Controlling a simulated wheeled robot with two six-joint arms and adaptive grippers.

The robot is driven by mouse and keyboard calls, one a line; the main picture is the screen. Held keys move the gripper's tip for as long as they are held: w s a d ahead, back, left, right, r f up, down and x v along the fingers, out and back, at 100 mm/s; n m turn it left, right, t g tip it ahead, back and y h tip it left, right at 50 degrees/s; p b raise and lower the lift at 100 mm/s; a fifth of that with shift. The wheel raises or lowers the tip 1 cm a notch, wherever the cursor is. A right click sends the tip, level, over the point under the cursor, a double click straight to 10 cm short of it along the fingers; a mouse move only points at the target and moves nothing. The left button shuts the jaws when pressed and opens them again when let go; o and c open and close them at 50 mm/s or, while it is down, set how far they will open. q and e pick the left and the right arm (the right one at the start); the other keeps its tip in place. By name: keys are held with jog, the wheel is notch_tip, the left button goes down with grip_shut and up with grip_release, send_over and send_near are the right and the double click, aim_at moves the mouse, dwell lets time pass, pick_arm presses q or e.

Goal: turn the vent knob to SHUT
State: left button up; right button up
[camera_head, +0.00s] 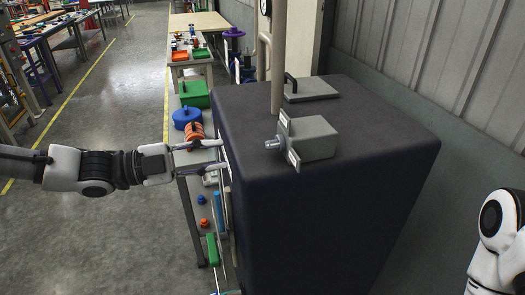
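A silver knob (272,144) sticks out to the left from a grey block (314,139) on top of the dark press cabinet (330,220). A pale plate with small markings stands beside the knob; I cannot read its marks or the knob's setting. My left gripper (225,155) comes in from the left, its two pale fingers apart, one above the other. Its fingertips are at the cabinet's left side, left of the silver knob and apart from it. I see nothing held between them. The cabinet's left face is mostly hidden. My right gripper is out of view.
A grey pole (279,60) rises behind the block. A grey lid with a dark handle (310,88) lies further back. Left of the cabinet, a bench holds orange discs (195,132), a blue pot (187,118) and a green box (195,94). A wall closes off the right.

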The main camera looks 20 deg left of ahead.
aim_at(267, 146)
pick_arm(q)
jog(key=x, duration=1)
jog(key=shift+w+a+f+p, duration=0.1)
jog(key=shift+w+a+p, duration=0.05)
jog(key=shift+p, duration=0.15)
jog(key=shift+a, duration=0.1)
grip_shut()
